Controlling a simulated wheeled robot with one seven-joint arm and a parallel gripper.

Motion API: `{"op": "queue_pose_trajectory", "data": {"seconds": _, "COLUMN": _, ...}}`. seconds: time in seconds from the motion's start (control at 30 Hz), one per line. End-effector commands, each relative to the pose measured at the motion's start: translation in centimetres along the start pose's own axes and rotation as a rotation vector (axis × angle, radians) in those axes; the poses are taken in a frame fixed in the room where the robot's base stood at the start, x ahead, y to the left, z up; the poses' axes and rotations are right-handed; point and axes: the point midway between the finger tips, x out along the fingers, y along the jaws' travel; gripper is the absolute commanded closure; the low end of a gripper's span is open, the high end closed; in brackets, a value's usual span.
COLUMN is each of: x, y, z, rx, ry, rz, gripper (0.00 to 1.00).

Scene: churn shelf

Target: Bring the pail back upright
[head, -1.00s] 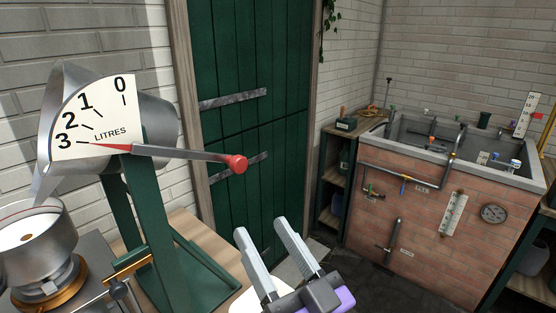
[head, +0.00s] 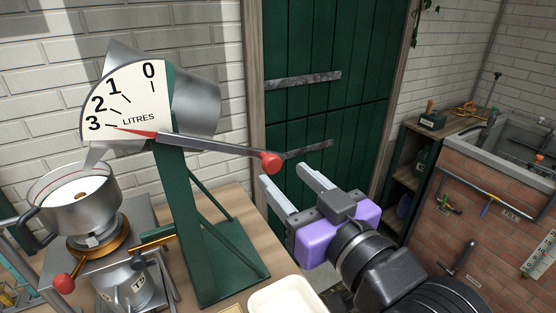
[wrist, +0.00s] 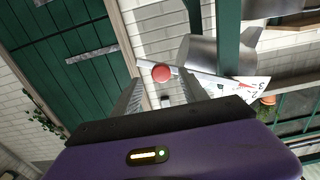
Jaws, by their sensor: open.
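The metal pail (head: 196,98) hangs tilted on a green stand (head: 178,215), its spout tipped down to the left over a pan (head: 82,207) holding white liquid. A white dial (head: 128,102) marked 0 to 3 litres is on it, and the red pointer (head: 133,131) is near the 3. A grey lever with a red knob (head: 271,162) reaches out to the right. My gripper (head: 287,181) is open and empty, just right of and below the knob in the head view. In the wrist view the red knob (wrist: 161,73) appears between the open fingers, ahead of them; contact is not visible.
A wooden bench (head: 235,289) carries the stand, a white tray (head: 286,299) and a burner with a second red knob (head: 64,284). A green door (head: 330,110) is behind. A brick sink unit (head: 490,200) stands right.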

Motion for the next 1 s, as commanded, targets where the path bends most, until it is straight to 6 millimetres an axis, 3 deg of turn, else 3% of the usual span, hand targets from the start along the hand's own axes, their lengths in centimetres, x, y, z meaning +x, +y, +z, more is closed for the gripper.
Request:
{"op": "queue_pose_trajectory", "data": {"seconds": 0.3, "x": 4.5, "y": 0.0, "z": -0.2, "rx": -0.002, "ry": 0.001, "rz": 0.000, "gripper": 0.49}}
{"op": "queue_pose_trajectory", "data": {"seconds": 0.7, "x": 5.5, "y": 0.0, "z": -0.1, "rx": 0.000, "ry": 0.003, "rz": 0.001, "gripper": 0.49}}
{"op": "queue_pose_trajectory", "data": {"seconds": 0.73, "x": 5.5, "y": 0.0, "z": -0.1, "rx": 0.000, "ry": 0.003, "rz": 0.001, "gripper": 0.51}}
{"op": "queue_pose_trajectory", "data": {"seconds": 1.0, "x": 5.5, "y": 0.0, "z": -0.1, "rx": 0.000, "ry": 0.003, "rz": 0.001, "gripper": 1.00}}
